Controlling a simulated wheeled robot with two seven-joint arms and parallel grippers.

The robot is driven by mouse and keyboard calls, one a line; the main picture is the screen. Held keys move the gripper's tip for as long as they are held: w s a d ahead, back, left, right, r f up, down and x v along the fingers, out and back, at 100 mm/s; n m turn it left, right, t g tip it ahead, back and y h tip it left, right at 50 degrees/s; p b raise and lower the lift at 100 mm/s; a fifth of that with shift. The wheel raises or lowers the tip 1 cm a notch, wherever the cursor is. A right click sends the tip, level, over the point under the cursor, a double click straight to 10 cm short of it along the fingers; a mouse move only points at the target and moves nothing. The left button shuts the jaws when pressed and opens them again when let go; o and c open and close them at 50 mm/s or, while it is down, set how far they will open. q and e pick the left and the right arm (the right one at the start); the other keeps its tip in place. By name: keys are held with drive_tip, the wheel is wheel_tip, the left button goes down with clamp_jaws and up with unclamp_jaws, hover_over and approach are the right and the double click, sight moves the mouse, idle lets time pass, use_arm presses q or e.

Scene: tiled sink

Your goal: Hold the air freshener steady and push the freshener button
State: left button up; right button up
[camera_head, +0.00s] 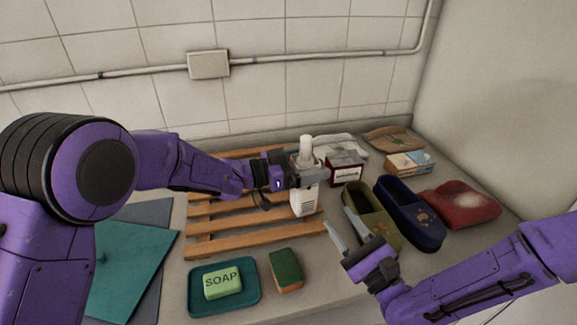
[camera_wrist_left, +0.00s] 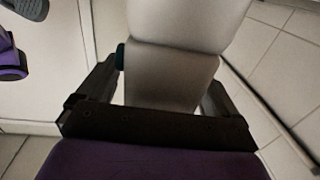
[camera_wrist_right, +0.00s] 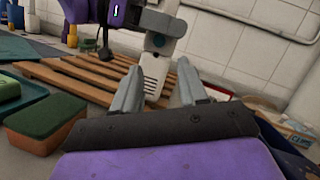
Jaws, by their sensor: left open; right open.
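The white air freshener (camera_head: 304,200) stands upright at the right end of the wooden slatted rack, its narrower top rising above my left gripper (camera_head: 306,180). My left gripper is open with its fingers around the freshener's body; in the left wrist view the pale body (camera_wrist_left: 170,75) fills the space between the fingers. A small dark teal part (camera_wrist_left: 120,57) shows on its side there. My right gripper (camera_head: 348,238) is open and empty, lower and to the right of the freshener. In the right wrist view the freshener (camera_wrist_right: 158,50) is ahead, beyond the fingertips (camera_wrist_right: 158,85).
A teal soap dish (camera_head: 251,296) with green soap and a sponge (camera_head: 286,270) lie in front of the rack (camera_head: 205,228). Olive (camera_head: 378,222) and navy (camera_head: 410,215) cases and a red cloth (camera_head: 462,204) lie to the right. A small box (camera_head: 346,170) stands behind the freshener.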

use_arm(q)
drive_tip(key=shift+w+d, duration=0.2)
drive_tip(key=shift+d, duration=0.2)
drive_tip(key=c, duration=1.3)
use_arm(e)
clamp_jaws()
drive_tip(key=shift+r, duration=0.1)
idle(0.4)
